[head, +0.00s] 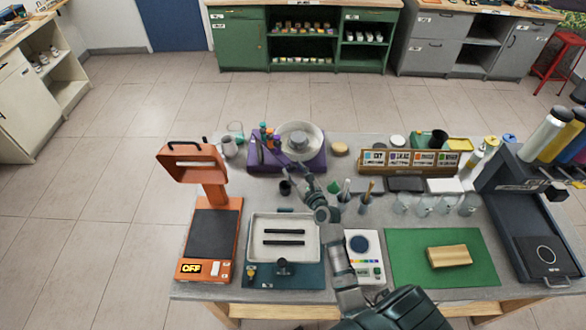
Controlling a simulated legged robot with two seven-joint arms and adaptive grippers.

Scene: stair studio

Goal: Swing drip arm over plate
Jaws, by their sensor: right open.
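A purple unit (262,156) at the back of the bench carries a round pale basin (318,133) with a grey round plate (298,140) in its middle. Small orange, teal and blue parts (267,134) stand at the unit's left end. I cannot tell clearly which of these is the drip arm. My right arm reaches up from the lower right. My right gripper (289,164) is open at the front of the purple unit, below the basin in the picture. It hides part of the unit's front, and I cannot tell if it touches. My left gripper is not in view.
An orange machine (210,188) marked OFF stands at left. A white tray (256,226) with two black bars lies in front. A green mat (410,270) bears a wooden block (449,256). Cups and a dark cup (285,187) stand near my arm.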

